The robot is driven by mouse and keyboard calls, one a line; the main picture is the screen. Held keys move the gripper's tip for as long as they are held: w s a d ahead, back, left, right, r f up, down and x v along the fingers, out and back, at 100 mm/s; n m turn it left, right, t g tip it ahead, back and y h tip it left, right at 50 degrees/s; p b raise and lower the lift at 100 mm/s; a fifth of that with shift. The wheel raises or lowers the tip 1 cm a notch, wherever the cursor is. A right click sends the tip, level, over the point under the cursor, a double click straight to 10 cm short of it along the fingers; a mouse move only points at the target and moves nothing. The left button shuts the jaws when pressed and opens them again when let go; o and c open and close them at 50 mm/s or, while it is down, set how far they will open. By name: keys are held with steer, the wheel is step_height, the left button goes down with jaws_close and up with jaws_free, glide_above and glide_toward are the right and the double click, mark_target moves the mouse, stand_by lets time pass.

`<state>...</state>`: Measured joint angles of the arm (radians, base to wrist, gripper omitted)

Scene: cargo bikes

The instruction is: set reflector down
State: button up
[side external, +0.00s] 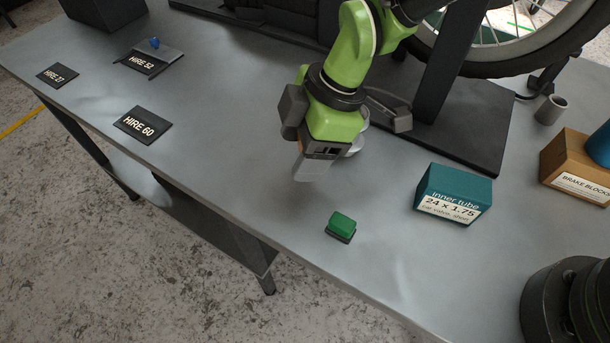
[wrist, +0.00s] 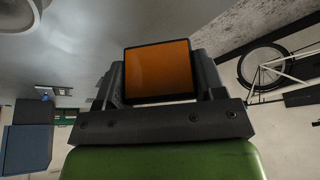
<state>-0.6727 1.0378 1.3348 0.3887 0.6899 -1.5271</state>
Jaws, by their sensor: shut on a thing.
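My gripper (side external: 312,168) is above the grey bench, pointing down, near the middle of the side view. In the wrist view my gripper (wrist: 160,85) is shut on an orange reflector (wrist: 158,70) with a dark rim, held between the two fingers. In the side view the reflector is mostly hidden by the gripper. Black plates marked HIRE 27 (side external: 57,75), HIRE 52 (side external: 142,64) and HIRE 60 (side external: 143,126) lie on the bench to the left. A small blue thing (side external: 155,43) is at the HIRE 52 plate.
A green block on a dark base (side external: 341,226) sits near the front edge. A teal inner tube box (side external: 455,190), a brake block box (side external: 577,168) and a small grey cup (side external: 551,110) stand to the right. A bike wheel (side external: 510,70) is behind. The bench between HIRE 60 and my gripper is clear.

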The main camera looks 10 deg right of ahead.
mark_target(295, 190)
step_height(295, 190, down, 7)
steer(key=shift+r, duration=0.1)
stand_by(0.4)
steer(key=o, duration=0.9)
steer(key=shift+f, duration=0.2)
steer(key=v, duration=1.2)
steer(key=shift+d+r, duration=0.1)
steer(key=shift+r, duration=0.05)
